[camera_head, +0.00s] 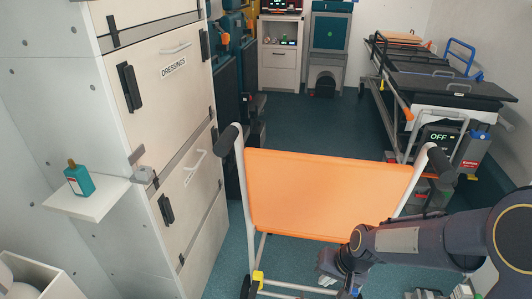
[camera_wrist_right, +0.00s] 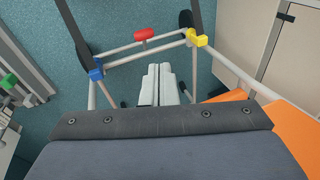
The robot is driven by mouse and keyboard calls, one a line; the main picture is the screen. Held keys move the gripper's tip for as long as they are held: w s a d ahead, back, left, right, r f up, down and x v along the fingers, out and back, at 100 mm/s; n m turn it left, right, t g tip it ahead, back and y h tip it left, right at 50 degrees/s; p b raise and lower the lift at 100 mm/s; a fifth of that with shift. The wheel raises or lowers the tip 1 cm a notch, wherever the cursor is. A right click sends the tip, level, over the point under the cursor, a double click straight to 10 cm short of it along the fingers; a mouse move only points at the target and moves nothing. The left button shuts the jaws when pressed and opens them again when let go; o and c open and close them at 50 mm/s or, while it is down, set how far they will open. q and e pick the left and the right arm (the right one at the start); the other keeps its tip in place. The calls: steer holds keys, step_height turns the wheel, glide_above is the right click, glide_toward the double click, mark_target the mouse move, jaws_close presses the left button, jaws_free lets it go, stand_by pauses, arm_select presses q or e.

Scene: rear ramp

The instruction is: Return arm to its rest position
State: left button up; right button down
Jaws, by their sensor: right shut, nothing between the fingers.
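My right arm (camera_head: 410,242) reaches in from the right edge in the head view, in front of the orange-backed chair (camera_head: 318,189). In the right wrist view my right gripper (camera_wrist_right: 160,70) has its two pale fingers together, with nothing between them. It points down over the chair's tubular frame (camera_wrist_right: 130,49), apart from a red pedal (camera_wrist_right: 144,34) as far as I can tell. In the head view its fingertips are hard to make out beside the chair. My left gripper is in neither view.
A white cabinet marked DRESSINGS (camera_head: 165,95) stands at left, with a small shelf (camera_head: 92,205) holding a teal bottle (camera_head: 80,180). A stretcher (camera_head: 440,90) stands back right. Blue floor (camera_head: 330,115) is clear behind the chair. A yellow clip (camera_wrist_right: 202,40) sits on the frame.

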steer(key=s+d+r+n+t, duration=0.1)
steer(key=s+d+r+t, duration=0.15)
steer(key=s+r, duration=0.6)
steer(key=s+d+r+n+t, duration=0.1)
steer(key=s+d+r, duration=0.35)
steer(key=s, duration=0.75)
step_height(320, 180, up, 28)
steer(key=a+y+p, duration=0.1)
steer(key=a+p, duration=0.1)
steer(key=p, duration=2.5)
steer(key=shift+f, duration=0.1)
steer(key=shift+d, duration=0.1)
